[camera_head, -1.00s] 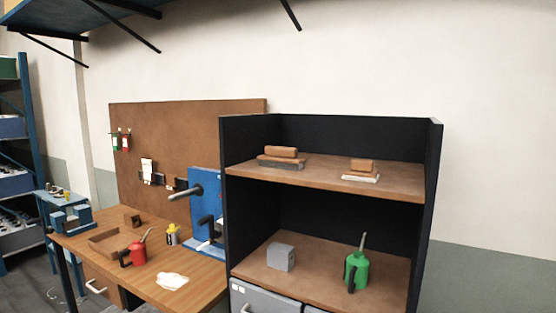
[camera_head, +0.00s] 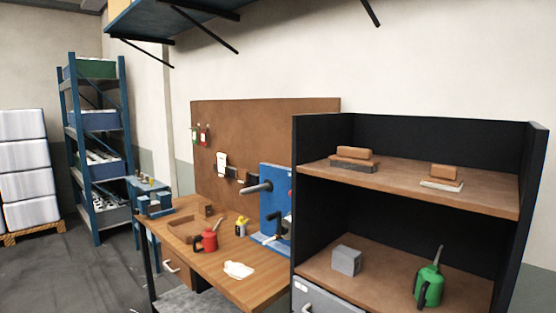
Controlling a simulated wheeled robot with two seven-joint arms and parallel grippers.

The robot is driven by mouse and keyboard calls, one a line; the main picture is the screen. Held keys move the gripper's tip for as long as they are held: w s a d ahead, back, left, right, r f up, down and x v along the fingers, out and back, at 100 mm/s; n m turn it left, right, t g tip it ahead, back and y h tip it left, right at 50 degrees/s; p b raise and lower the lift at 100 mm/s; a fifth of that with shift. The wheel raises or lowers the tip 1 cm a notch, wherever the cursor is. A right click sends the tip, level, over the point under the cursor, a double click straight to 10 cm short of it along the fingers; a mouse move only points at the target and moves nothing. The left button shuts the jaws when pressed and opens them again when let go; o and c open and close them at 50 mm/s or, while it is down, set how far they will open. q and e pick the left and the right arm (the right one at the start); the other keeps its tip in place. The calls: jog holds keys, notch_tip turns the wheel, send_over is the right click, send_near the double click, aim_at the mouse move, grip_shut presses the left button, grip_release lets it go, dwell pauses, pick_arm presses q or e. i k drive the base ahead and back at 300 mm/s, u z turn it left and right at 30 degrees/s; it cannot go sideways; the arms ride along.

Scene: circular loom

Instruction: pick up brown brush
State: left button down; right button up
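Two brushes with brown wooden backs lie on the upper shelf of the black cabinet. The left brush (camera_head: 353,158) is larger and has dark bristles. The right brush (camera_head: 443,177) is smaller and has pale bristles. Both lie bristles down, well apart from each other. Neither of my grippers shows in the head view.
The black cabinet's (camera_head: 533,180) lower shelf holds a grey block (camera_head: 346,260) and a green oil can (camera_head: 429,286). A wooden workbench (camera_head: 258,288) stands to the left with a red oil can (camera_head: 207,240), a white cloth (camera_head: 239,270) and a blue machine (camera_head: 272,205). Open floor (camera_head: 75,265) lies further left.

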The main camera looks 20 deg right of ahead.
aim_at(357, 159)
jog(key=u, duration=1.2)
jog(key=k, duration=1.05)
jog(key=z, duration=1.3)
jog(key=i, duration=0.35)
